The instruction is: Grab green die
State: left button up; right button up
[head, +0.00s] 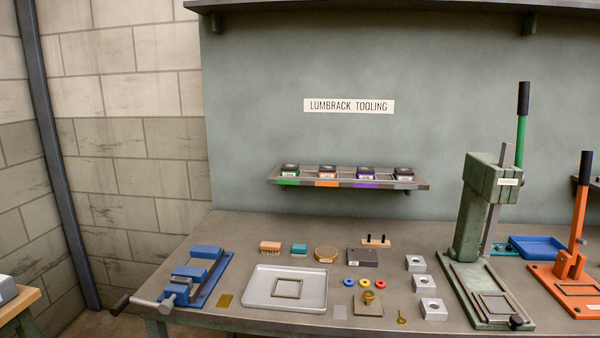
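The green die (290,170) is a small dark-topped block with a pale label and green at its front. It sits at the left end of a narrow wall shelf (346,184), above the shelf edge's green strip. Neither of my grippers shows in the head view, so nothing is seen touching the die.
To its right on the shelf are an orange die (327,171), a purple die (366,173) and a dark die (404,174). Below, the workbench (225,255) holds a blue vise (200,272), a metal tray (258,295), a green press (475,215) and an orange press (567,265).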

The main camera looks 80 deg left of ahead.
aim_at(287, 170)
jog(key=u, duration=2.4)
